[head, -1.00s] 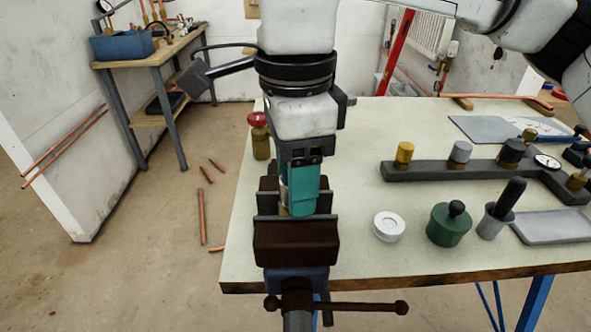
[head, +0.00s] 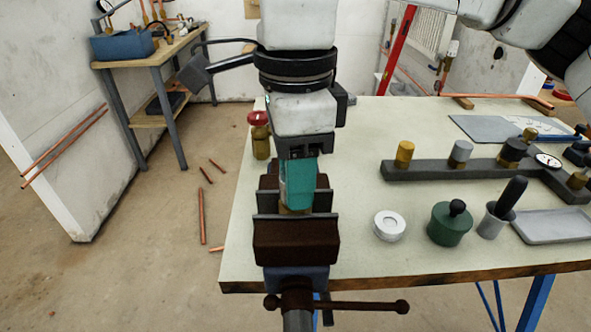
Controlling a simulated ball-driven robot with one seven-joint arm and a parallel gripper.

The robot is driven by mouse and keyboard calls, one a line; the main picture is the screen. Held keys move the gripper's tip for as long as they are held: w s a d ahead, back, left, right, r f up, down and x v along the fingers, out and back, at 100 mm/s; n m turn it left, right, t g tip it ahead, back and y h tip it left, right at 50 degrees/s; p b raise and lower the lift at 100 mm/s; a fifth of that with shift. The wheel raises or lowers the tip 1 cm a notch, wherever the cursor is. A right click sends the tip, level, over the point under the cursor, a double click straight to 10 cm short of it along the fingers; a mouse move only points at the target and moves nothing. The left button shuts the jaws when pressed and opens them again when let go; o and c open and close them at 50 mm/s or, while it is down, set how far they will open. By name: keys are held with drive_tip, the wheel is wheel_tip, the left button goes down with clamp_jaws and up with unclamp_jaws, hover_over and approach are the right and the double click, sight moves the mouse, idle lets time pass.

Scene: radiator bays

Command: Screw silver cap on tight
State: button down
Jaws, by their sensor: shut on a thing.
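My gripper (head: 299,184) points straight down over the vise at the table's near left edge. Its teal fingers are shut on a piece between or just above the vise jaws (head: 297,243). The fingers hide that piece, so I cannot tell its colour or how it sits. A little brass (head: 290,210) shows below the fingertips at the jaws. A silver-grey cap (head: 461,151) stands upright on the dark manifold bar (head: 440,171) at right, apart from my gripper. A brass-yellow cap (head: 404,153) and a black cap (head: 512,149) stand on the same bar.
A brass valve with a red top (head: 259,135) stands close behind and left of the vise. A white ring (head: 389,226), a green pot (head: 450,224), a grey cup with a dark handle (head: 497,212) and a grey tray (head: 553,226) lie right. The table's middle is mostly clear.

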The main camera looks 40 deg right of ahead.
drive_tip(key=c, duration=1.9)
unclamp_jaws()
drive_tip(key=m+b, duration=0.1)
drive_tip(key=m, duration=0.3)
drive_tip(key=shift+f+b, duration=0.2)
drive_tip(key=shift+b, duration=0.15)
drive_tip(key=shift+o, duration=0.2)
drive_tip(key=m+b, duration=0.1)
drive_tip(key=m, duration=0.3)
drive_tip(key=shift+b, duration=0.35)
drive_tip(key=m+b, duration=0.1)
drive_tip(key=m, duration=0.3)
drive_tip(key=shift+b, duration=0.35)
drive_tip(key=m+b, duration=0.1)
drive_tip(key=m, duration=0.3)
drive_tip(key=shift+m+b, duration=0.3)
drive_tip(key=shift+b, duration=0.1)
drive_tip(key=m, duration=0.2)
drive_tip(key=shift+r+m, duration=0.2)
drive_tip(key=shift+m, duration=0.1)
drive_tip(key=m, duration=0.3)
drive_tip(key=shift+m, duration=0.3)
drive_tip(key=m, duration=0.3)
drive_tip(key=shift+m, duration=0.3)
clamp_jaws()
drive_tip(key=m, duration=0.4)
